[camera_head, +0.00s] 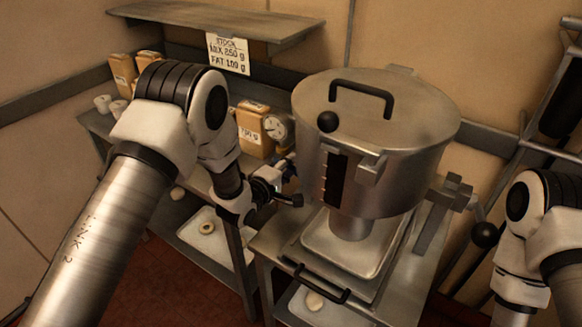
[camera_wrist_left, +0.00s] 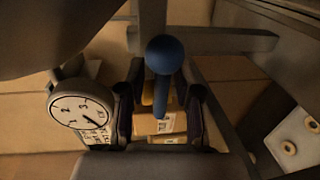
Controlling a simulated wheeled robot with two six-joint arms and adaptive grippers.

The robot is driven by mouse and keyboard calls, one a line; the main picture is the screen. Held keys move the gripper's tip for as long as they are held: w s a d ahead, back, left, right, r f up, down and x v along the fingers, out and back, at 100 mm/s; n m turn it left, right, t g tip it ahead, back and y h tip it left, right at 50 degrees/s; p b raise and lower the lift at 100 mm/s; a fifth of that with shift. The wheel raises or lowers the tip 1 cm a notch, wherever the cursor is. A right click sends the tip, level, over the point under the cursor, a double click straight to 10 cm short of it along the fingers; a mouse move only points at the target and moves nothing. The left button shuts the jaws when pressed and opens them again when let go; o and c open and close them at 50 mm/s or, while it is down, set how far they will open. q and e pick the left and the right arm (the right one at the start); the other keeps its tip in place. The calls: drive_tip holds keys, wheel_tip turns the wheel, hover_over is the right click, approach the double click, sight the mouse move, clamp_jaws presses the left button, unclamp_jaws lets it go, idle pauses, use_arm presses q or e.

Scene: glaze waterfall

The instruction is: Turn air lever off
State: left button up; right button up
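A blue lever with a round ball end (camera_wrist_left: 165,55) shows in the left wrist view. Its stem runs down between the two fingers of my left gripper (camera_wrist_left: 162,95). The fingers are apart, one on each side of the stem, with gaps visible, so the gripper is open around it. In the head view my left gripper (camera_head: 284,182) is just left of the big steel pot (camera_head: 365,140), below the gauge. I cannot make out the blue lever clearly there. My right arm is at the right edge; its gripper is out of view.
A round dial gauge (camera_head: 277,129) is beside the left gripper; it also shows in the left wrist view (camera_wrist_left: 82,111). Cardboard packages (camera_head: 253,135) stand behind. The pot is above a steel tray (camera_head: 312,240). A black ball knob (camera_head: 484,235) is at right.

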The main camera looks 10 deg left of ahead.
use_arm(q)
drive_tip(key=shift+a, duration=0.1)
drive_tip(key=v, duration=1.2)
drive_tip(key=shift+f, duration=0.15)
